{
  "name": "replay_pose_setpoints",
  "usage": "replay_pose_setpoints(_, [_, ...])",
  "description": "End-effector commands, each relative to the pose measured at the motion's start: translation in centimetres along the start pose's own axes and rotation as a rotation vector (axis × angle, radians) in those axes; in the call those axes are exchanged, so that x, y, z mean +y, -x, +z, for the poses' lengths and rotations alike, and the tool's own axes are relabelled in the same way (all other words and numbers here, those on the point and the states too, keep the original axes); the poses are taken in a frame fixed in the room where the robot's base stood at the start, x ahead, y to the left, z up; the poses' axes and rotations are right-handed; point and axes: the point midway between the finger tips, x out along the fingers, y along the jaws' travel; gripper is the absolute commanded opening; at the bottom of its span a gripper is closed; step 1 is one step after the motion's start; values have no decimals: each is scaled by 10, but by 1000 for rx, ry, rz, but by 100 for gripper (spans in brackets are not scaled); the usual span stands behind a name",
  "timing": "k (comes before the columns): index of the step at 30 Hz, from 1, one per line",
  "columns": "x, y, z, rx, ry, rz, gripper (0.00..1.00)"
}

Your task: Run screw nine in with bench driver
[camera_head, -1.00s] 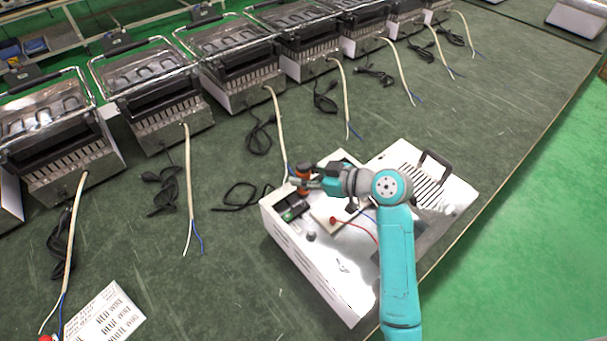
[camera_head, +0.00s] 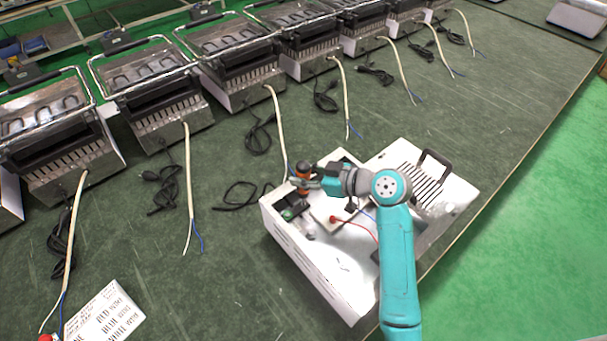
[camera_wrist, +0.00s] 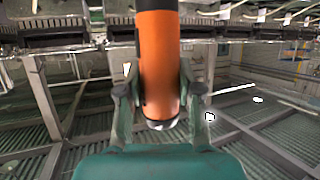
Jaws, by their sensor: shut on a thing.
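The bench driver (camera_wrist: 158,62) is an orange and black cylinder, held upright between the fingers in the wrist view. In the head view the driver (camera_head: 303,167) shows small at the far left corner of the opened white appliance (camera_head: 335,283). My gripper (camera_head: 312,184) is shut on the driver; its two fingers (camera_wrist: 158,95) press on either side of it in the wrist view. Below the driver sits a dark terminal part (camera_head: 290,208) with some green on it. Screw nine and the driver's tip cannot be made out.
A red wire and a blue wire lie inside the appliance. Its vented panel with a black handle (camera_head: 436,158) lies to the right. Several grill units (camera_head: 150,90) with cables line the back. A printed card (camera_head: 105,315) lies front left.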

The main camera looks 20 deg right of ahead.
Motion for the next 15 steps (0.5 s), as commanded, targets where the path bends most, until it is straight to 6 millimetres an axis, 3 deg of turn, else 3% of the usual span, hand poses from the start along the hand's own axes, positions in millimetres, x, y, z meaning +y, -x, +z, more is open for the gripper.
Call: replay_pose_setpoints(15, [0, 11, -27, 2, 2, 0, 0])
